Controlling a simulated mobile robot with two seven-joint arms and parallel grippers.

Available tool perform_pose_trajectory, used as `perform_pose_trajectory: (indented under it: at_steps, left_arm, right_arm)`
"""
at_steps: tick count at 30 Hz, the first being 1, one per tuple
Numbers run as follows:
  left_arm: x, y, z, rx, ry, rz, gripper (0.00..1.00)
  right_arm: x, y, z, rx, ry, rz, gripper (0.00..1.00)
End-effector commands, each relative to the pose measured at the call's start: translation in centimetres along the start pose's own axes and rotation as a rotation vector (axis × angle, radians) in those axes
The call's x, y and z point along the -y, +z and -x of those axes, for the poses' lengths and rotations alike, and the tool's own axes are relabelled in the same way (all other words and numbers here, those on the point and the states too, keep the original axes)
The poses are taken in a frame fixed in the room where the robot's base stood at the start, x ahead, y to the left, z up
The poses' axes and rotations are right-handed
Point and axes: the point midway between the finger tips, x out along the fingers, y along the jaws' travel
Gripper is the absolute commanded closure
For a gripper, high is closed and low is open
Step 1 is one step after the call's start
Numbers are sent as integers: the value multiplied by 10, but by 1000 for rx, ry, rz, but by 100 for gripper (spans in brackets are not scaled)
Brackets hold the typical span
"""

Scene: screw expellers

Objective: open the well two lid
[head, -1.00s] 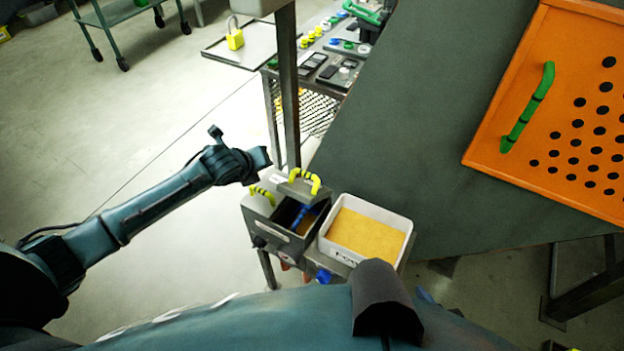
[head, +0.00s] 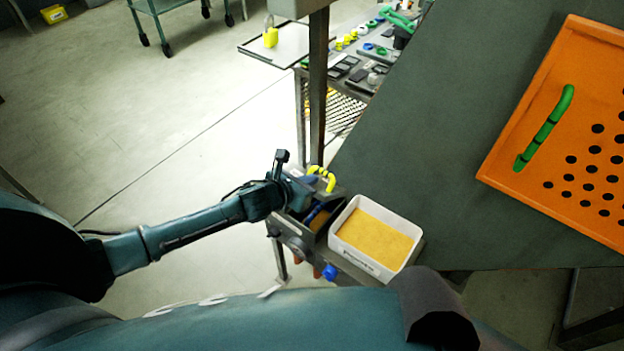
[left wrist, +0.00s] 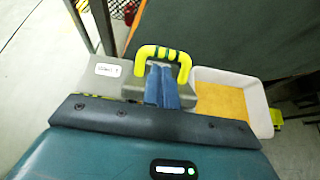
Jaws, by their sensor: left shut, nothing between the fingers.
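A grey metal box with a dark open well (head: 318,222) stands beside the table. A blue part shows inside the well. A grey lid with a yellow, black-banded handle (head: 321,178) is at the well's far side; the handle also shows in the left wrist view (left wrist: 165,53). My left gripper (head: 308,182) is at this handle, covering part of the box. In the left wrist view its blue fingers (left wrist: 162,72) are together, tips within the handle's outline; contact is unclear. Which lid is well two cannot be read. My right gripper is out of view.
A white tray (head: 372,272) of yellow material sits right beside the box. A metal post (head: 318,100) stands just behind. An orange perforated panel with a green handle (head: 545,130) lies on the dark table (head: 430,160).

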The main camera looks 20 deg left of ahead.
Motion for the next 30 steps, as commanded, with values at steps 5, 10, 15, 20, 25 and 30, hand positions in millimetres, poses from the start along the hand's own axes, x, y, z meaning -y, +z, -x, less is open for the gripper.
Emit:
perform_pose_trajectory:
  at_steps: [5,10,15,20,25,30]
  left_arm:
    - [1,0,-13,0,-1,1,100]
    - [0,0,-14,0,-1,0,100]
    - [0,0,-14,0,-1,1,100]
    - [0,3,-14,1,-1,0,100]
    - [0,9,-17,1,0,0,100]
    - [0,12,-19,1,0,0,100]
  right_arm:
    - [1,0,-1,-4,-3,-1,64]
    - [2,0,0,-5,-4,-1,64]
    - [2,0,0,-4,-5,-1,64]
    - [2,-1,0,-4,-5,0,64]
    - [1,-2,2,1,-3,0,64]
    - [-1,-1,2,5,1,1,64]
